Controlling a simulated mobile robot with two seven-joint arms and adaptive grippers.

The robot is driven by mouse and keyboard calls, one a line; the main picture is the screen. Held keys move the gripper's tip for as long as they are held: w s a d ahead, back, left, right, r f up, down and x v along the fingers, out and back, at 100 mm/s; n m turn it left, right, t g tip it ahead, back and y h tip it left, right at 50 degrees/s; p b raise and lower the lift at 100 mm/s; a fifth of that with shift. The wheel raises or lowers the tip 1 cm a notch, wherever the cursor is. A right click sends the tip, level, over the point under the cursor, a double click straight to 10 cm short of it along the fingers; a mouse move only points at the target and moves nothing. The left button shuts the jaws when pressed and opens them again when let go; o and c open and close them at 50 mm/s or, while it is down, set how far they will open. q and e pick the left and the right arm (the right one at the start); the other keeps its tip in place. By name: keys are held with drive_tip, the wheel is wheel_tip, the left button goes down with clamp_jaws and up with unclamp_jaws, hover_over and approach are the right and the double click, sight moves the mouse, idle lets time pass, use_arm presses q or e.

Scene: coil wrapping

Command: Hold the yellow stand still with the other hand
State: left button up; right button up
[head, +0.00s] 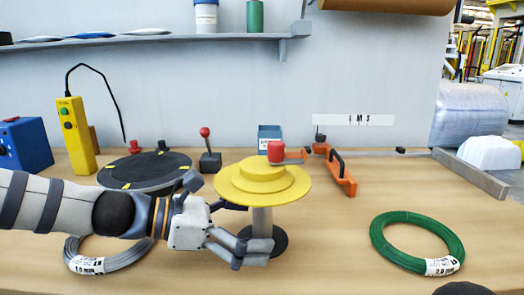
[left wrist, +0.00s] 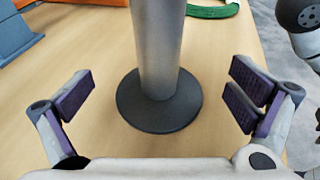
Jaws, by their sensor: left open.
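The yellow stand (head: 262,182) is a stepped yellow disc on a grey post with a dark round foot, upright on the table. In the left wrist view the grey post (left wrist: 158,50) and dark foot (left wrist: 160,112) show between the fingers; the yellow top is out of frame. My left gripper (head: 248,230) is open, low beside the post, with its fingers apart on either side and a gap on both sides in the wrist view.
A green coil (head: 418,243) lies at right and a grey coil (head: 108,254) lies under my left arm. A black turntable (head: 143,168), a yellow control box (head: 75,135) and an orange-handled tool (head: 342,172) are behind. The table between stand and green coil is clear.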

use_arm(q)
drive_tip(key=shift+w+d+f, duration=0.1)
drive_tip(key=shift+d, duration=0.2)
drive_tip(key=c, duration=1.8)
